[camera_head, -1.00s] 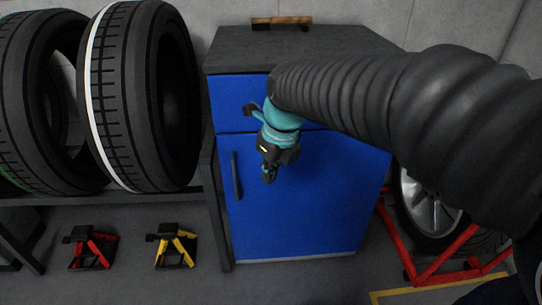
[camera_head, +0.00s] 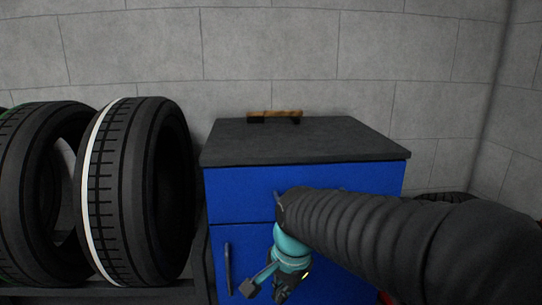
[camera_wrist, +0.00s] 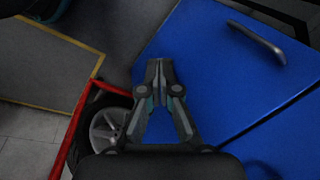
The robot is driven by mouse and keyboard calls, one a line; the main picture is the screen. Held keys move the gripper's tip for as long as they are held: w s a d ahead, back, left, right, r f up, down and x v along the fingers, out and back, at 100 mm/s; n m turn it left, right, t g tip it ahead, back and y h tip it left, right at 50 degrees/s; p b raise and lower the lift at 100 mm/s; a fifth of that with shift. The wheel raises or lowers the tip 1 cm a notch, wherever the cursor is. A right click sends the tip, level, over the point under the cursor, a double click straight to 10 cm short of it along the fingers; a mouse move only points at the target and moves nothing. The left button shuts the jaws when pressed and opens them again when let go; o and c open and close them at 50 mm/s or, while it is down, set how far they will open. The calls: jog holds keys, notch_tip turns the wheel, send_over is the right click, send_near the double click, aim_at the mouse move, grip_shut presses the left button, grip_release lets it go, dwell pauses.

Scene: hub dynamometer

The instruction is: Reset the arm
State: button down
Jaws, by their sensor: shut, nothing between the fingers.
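My gripper (camera_wrist: 162,68) shows in the wrist view with its two fingertips together and nothing between them. In the head view my gripper (camera_head: 279,297) hangs low in front of the blue cabinet (camera_head: 240,190), near the bottom edge of the picture. My arm, in a dark ribbed sleeve, reaches in from the right. In the wrist view the cabinet front (camera_wrist: 215,60) fills the right side, with a grey handle (camera_wrist: 256,38) at the upper right. Whether the gripper touches the cabinet cannot be told.
Large tires (camera_head: 138,190) stand on a rack at the left. A wooden-handled item (camera_head: 274,116) lies on the cabinet's dark top (camera_head: 300,140). In the wrist view a red frame (camera_wrist: 72,132) with a wheel (camera_wrist: 108,128) is at the lower left, beside yellow floor lines.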

jog(key=s+d+r+n+t+h, duration=0.1)
jog(key=s+d+n+t, duration=0.2)
jog(key=s+d+n, duration=0.5)
jog(key=s+d, duration=0.4)
jog(key=d, duration=0.1)
jog(key=shift+s+d+r+n, duration=0.3)
jog(key=shift+d+r+n, duration=0.05)
jog(key=shift+r+n, duration=0.05)
